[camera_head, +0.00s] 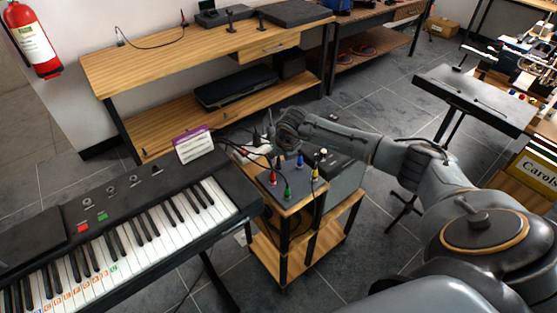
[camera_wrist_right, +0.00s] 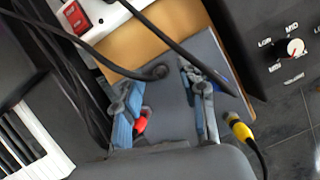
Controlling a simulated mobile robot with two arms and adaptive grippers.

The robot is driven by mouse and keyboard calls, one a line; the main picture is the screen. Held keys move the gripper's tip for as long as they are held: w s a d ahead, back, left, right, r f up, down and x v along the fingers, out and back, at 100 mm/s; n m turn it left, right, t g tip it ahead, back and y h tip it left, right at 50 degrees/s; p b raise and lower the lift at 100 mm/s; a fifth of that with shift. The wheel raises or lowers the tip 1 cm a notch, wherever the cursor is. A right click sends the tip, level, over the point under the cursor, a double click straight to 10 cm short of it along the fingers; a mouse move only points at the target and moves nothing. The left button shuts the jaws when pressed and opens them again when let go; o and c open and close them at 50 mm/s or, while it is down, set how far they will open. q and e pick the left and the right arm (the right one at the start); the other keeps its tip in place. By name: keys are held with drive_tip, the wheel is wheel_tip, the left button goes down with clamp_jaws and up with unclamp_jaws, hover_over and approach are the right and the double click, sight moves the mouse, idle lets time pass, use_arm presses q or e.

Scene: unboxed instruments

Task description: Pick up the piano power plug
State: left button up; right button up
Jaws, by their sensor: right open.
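My right gripper (camera_head: 272,148) is over the small wooden stand, at the back of the grey box (camera_head: 268,180) that carries colored plugs. In the right wrist view the gripper (camera_wrist_right: 161,78) is open, its two blue-grey fingers apart. A black plug end with a black cable (camera_wrist_right: 158,71) shows between the fingertips, apart from both; I cannot tell for certain that it is the piano's plug. A red plug (camera_wrist_right: 139,126) is partly hidden behind one finger. A yellow plug (camera_wrist_right: 240,129) is outside the other finger. My left gripper is not in view.
The piano keyboard (camera_head: 140,233) stands left of the stand. A white power strip with a red switch (camera_wrist_right: 75,18) lies beside the grey box, with black cables crossing it. A black device with knobs (camera_wrist_right: 270,45) is close on the right. A long wooden bench (camera_head: 190,62) stands behind.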

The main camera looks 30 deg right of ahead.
drive_tip(key=shift+w+f, duration=0.15)
drive_tip(key=shift+f, duration=0.25)
clamp_jaws()
drive_tip(key=shift+r, duration=0.1)
